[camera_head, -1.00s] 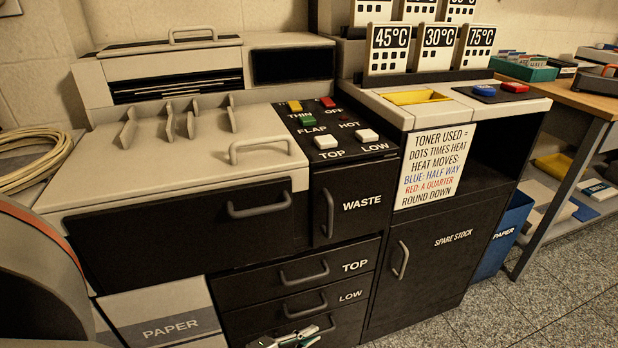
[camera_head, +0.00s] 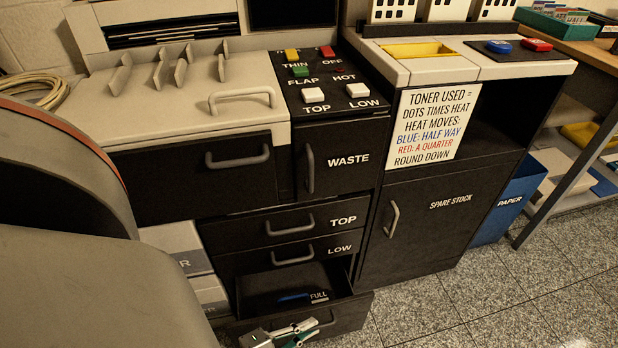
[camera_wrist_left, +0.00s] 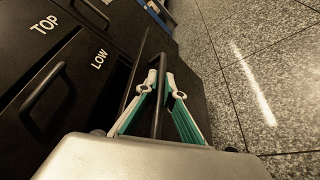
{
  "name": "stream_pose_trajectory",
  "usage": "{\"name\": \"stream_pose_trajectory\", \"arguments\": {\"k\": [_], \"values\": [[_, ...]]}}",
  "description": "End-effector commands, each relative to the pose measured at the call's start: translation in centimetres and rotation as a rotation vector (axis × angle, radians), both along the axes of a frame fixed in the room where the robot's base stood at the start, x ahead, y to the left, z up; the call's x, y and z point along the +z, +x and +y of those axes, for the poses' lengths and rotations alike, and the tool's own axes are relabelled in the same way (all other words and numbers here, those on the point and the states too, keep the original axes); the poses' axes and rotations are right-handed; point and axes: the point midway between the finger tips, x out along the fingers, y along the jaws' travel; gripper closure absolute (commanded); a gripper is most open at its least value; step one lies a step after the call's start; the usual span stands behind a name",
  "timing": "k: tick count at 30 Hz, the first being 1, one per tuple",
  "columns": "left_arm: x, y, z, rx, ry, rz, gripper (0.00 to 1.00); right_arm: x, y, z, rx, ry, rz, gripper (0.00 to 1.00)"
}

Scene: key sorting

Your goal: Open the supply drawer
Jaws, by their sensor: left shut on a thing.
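The bottom drawer (camera_head: 348,312) below LOW stands partly open in the head view. A blue item (camera_head: 293,298) and a card marked FULL (camera_head: 319,296) lie inside it. My left gripper (camera_head: 305,328) is at the drawer's front, at the lower edge of the head view. In the left wrist view its green-and-white fingers (camera_wrist_left: 160,78) close around the bar handle (camera_wrist_left: 158,118) of this drawer. Part of the handle is hidden by the fingers. My right gripper is in neither view.
The TOP drawer (camera_head: 243,231) and LOW drawer (camera_head: 234,264) above are shut. The WASTE door (camera_head: 346,178) and SPARE STOCK cabinet (camera_head: 440,232) are shut too. A blue PAPER bin (camera_head: 508,205) stands to the right. The tiled floor (camera_head: 455,310) in front is clear.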

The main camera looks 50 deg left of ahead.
Motion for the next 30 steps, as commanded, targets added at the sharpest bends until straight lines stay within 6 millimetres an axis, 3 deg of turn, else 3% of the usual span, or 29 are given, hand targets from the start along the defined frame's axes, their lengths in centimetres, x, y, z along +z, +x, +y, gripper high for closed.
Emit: {"name": "stream_pose_trajectory", "arguments": {"k": [15,16,30], "values": [[-0.03,-0.07,0.10,0.000,0.002,0.000,1.00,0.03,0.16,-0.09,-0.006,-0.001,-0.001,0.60],[-0.03,-0.07,0.11,0.001,0.001,0.000,0.85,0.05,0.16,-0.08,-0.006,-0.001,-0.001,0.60],[0.73,-0.04,0.08,0.001,0.000,-0.002,0.85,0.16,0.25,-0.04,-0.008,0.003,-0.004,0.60]]}}
